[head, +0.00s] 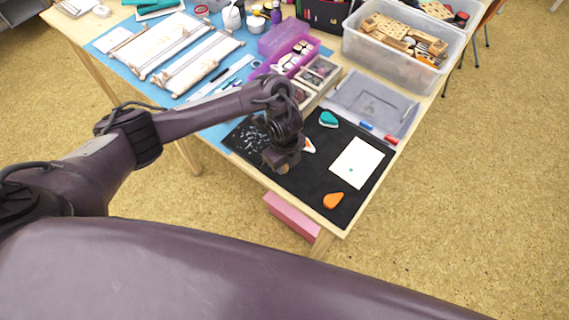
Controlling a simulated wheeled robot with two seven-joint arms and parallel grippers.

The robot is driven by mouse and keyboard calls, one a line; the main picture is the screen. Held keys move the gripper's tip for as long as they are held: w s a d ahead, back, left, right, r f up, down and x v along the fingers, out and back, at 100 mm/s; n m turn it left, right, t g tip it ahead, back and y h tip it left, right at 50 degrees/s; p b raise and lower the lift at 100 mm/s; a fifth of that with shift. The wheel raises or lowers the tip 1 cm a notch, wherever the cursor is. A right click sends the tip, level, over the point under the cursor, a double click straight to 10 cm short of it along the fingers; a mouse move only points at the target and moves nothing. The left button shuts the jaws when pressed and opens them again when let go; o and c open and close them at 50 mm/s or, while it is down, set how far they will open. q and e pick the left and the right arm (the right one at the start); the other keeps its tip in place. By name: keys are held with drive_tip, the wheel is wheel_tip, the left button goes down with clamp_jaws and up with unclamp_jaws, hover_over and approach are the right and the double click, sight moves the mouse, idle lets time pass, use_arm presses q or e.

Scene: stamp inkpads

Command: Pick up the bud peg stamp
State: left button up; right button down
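My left gripper (281,162) hangs over the left part of the black mat (325,178), pointing down. Its fingers are small and dark here, and I cannot tell whether they are open or shut. A small tan bit shows at the fingertips; it may be a peg stamp, but its face and shape are hidden. I cannot pick out the bud peg stamp for sure. A teal inkpad (328,119) and an orange inkpad (334,200) lie on the mat. A white-and-orange piece (308,146) lies just right of the gripper. My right gripper is out of view.
Behind are a grey tray (372,104), a wooden divided box (320,72), a purple bin (285,38) and a clear tub (385,62) of wooden blocks. The table's front edge is close.

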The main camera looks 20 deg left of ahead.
use_arm(q)
clamp_jaws()
drive_tip(key=shift+r, duration=0.5)
wheel_tip(320, 180, up, 19)
drive_tip(key=p, duration=0.6)
